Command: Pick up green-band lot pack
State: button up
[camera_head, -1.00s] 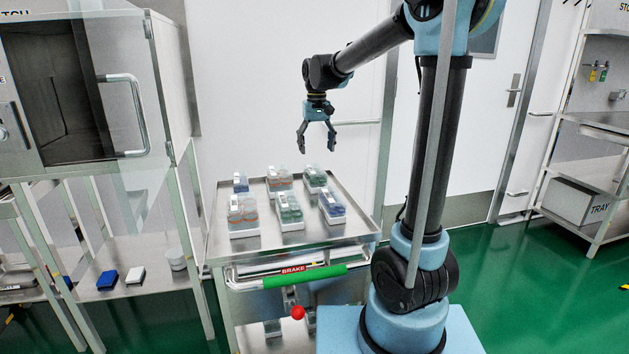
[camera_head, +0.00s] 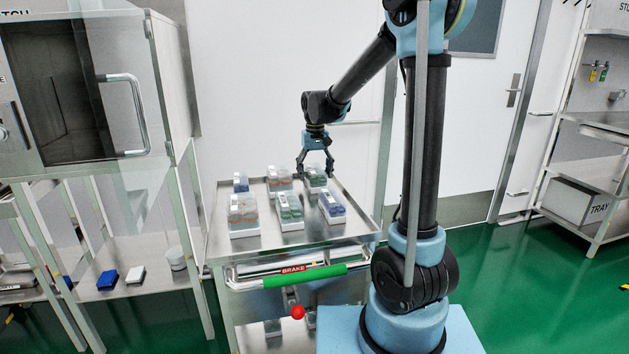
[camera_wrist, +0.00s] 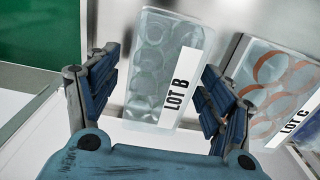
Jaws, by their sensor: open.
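A clear pack with green-tinted bands (camera_head: 317,182) stands at the back right of the cart top. A second green-tinted pack (camera_head: 290,209) stands at the front middle. My gripper (camera_head: 315,169) points down at the back right pack, its fingers open around its upper part. In the wrist view a pale greenish pack labelled LOT B (camera_wrist: 165,65) lies between my open fingers (camera_wrist: 164,75). Its round contents show through the clear cover. I cannot tell whether the fingers touch it.
Orange-banded packs stand at front left (camera_head: 243,215) and back middle (camera_head: 278,180). Blue-banded packs stand at right (camera_head: 332,207) and back left (camera_head: 241,183). An orange LOT C pack (camera_wrist: 277,95) sits close beside my right finger. The steel cart top (camera_head: 225,257) has bare space in front.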

jog(key=c, duration=1.3)
jog(key=shift+o, duration=0.2)
